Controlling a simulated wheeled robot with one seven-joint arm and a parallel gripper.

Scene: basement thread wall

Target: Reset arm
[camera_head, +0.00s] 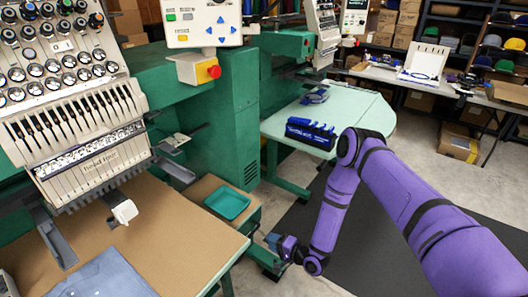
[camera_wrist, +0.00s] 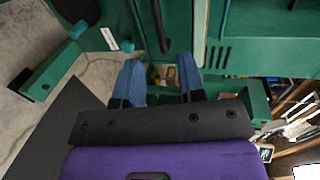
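My purple arm (camera_head: 375,175) reaches in from the right in the head view and bends down at its elbow. My gripper (camera_head: 277,243) is low beside the green machine stand, near the right edge of the brown table. In the wrist view its two blue fingers stand apart, and my gripper (camera_wrist: 160,70) is open. Nothing is held between the fingers; only background shows in the gap. Whether the gripper touches the green stand cannot be told.
A multi-needle embroidery machine (camera_head: 75,95) stands over the brown table (camera_head: 185,240) at left. A teal tray (camera_head: 228,202) lies near the table's right side. A pale green table (camera_head: 350,112) holds a blue rack (camera_head: 311,132). Dark matting (camera_head: 375,255) and open floor lie around my arm.

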